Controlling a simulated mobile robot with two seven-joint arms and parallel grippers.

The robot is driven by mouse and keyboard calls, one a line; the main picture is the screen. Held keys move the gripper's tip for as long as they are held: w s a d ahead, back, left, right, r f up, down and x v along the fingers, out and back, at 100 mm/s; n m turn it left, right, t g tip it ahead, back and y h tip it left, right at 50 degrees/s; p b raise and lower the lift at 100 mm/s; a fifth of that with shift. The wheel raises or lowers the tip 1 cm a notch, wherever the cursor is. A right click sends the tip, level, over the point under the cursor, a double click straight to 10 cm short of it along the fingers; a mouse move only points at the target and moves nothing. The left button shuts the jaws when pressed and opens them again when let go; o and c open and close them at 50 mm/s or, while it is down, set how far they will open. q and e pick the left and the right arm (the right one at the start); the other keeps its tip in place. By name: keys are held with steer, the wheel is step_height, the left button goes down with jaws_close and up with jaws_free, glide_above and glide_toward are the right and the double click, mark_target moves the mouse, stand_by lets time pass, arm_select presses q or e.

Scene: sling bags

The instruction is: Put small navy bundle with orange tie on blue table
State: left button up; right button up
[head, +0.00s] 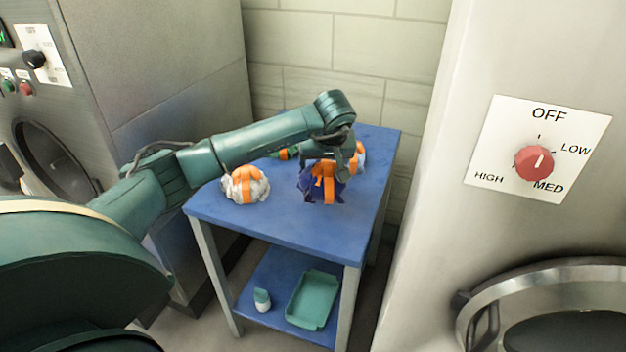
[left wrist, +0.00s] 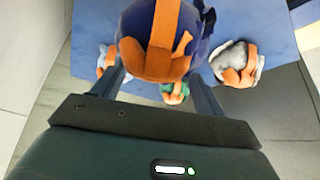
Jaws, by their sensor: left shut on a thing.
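The small navy bundle with an orange tie (head: 313,190) is at the right part of the blue table (head: 290,223). My left gripper (head: 335,165) is over it and shut on it. In the left wrist view the navy bundle (left wrist: 195,28) fills the space between the two fingers of my left gripper (left wrist: 160,85). I cannot tell whether the bundle touches the table top. My right gripper is in neither view.
A white bundle with an orange tie (head: 245,185) sits at the table's left. A green bundle (head: 284,153) and another orange-tied bundle (head: 361,158) stand behind, partly hidden by my arm. The lower shelf holds a teal tray (head: 312,299) and a small bottle (head: 262,299). Machines flank the table.

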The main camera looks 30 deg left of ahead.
mark_target(323, 182)
arm_select(q)
step_height(323, 182, down, 6)
steer(key=shift+f, duration=0.1)
steer(key=o, duration=1.6)
steer(key=shift+c, duration=0.2)
steer(key=v, duration=1.2)
